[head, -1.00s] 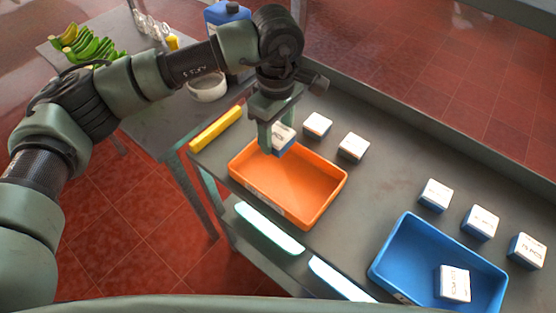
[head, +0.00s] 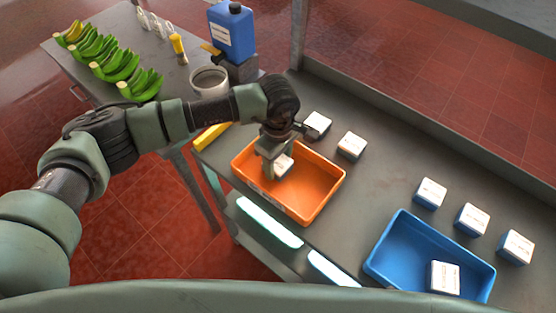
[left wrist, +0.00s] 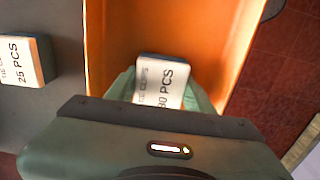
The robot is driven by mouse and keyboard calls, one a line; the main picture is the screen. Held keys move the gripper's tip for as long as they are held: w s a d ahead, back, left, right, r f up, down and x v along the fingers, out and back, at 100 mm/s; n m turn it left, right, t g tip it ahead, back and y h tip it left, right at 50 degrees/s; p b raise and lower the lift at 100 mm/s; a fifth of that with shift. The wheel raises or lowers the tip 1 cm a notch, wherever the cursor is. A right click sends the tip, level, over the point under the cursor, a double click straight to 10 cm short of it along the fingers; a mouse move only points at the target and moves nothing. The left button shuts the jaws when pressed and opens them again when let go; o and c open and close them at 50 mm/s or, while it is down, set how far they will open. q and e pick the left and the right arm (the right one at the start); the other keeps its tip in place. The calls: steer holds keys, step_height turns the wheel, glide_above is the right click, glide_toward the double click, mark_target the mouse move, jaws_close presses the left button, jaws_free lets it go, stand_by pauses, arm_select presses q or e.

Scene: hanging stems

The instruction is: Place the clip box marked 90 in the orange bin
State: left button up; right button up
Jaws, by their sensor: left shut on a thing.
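My left gripper (head: 274,172) is shut on a white-topped clip box (head: 284,164) and holds it inside the outline of the orange bin (head: 318,208). In the left wrist view the box (left wrist: 160,78) sits between the fingers of the left gripper (left wrist: 160,92). Its label ends in "0 PCS"; the first digit looks like a 9 but is hard to read. The orange bin (left wrist: 215,30) lies beneath it in that view and otherwise looks empty. I cannot tell whether the box touches the bin floor. My right gripper is not in view.
Two boxes (head: 318,124) (head: 351,146) stand behind the orange bin; one reads "25 PCS" (left wrist: 22,62). A blue bin (head: 393,249) holds one box (head: 444,277), with three more boxes (head: 472,219) behind it. A side table carries bananas (head: 120,66), a bowl (head: 209,82) and a blue jug (head: 232,30).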

mark_target(278, 161)
arm_select(q)
steer(key=shift+f+b, duration=0.2)
steer(key=shift+b, duration=0.1)
steer(key=o, duration=1.4)
steer(key=shift+r, duration=0.1)
steer(key=shift+c, duration=0.2)
steer(key=shift+r+p, duration=0.3)
steer(key=shift+p, duration=0.2)
step_height(278, 161, up, 12)
steer(key=b, duration=0.5)
steer(key=shift+f, duration=0.15)
